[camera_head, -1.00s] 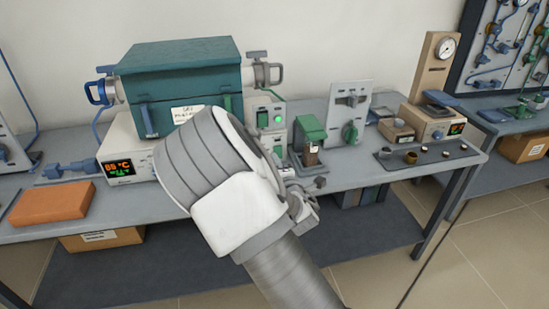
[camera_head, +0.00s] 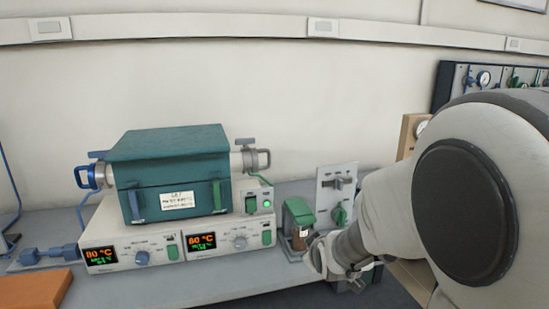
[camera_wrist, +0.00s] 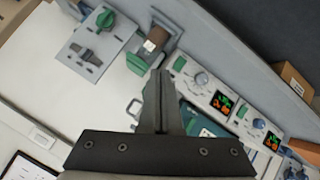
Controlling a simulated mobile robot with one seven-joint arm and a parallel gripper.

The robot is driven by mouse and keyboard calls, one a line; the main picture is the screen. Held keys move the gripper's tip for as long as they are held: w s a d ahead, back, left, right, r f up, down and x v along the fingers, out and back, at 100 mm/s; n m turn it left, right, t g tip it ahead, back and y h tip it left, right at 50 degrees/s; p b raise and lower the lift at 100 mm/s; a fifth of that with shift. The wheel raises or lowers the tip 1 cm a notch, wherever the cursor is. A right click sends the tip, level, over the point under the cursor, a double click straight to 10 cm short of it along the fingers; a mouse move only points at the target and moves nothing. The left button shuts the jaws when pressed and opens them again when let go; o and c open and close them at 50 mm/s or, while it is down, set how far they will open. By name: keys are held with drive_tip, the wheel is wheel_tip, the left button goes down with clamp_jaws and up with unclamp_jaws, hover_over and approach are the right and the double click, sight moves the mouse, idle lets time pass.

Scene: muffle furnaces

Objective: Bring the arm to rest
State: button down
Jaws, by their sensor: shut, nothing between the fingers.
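My gripper (camera_wrist: 159,78) shows in the wrist view with its two dark fingers together and nothing between them. It points over the bench, with the furnace and its controllers beyond and to the right of the fingers. In the head view my arm fills the right side, folded close to the camera, with its wrist end low over the front of the bench. The fingers cannot be made out clearly there. The green muffle furnace (camera_head: 165,172) stands on two controllers (camera_head: 128,246), whose displays read about 80 °C.
A small green-topped device (camera_head: 298,214) and an upright panel with a green knob (camera_head: 338,190) stand right of the furnace, near my wrist. An orange block (camera_head: 35,290) lies at the front left. The wall above the furnace is clear.

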drive_tip(key=s+d+r+m+g, duration=0.2)
drive_tip(key=s+r+m, duration=0.1)
drive_tip(key=s, duration=0.7)
drive_tip(key=s+d+r+m+g, duration=0.1)
drive_tip(key=s+r+m, duration=0.15)
drive_tip(key=s, duration=0.65)
drive_tip(key=s+d+r+m+g, duration=0.2)
drive_tip(key=s+r+m, duration=0.1)
drive_tip(key=s, duration=0.7)
wheel_tip(320, 180, up, 13)
drive_tip(key=w+p, duration=0.1)
drive_tip(key=p, duration=1.2)
drive_tip(key=shift+n+h, duration=0.3)
drive_tip(key=shift+n, duration=0.05)
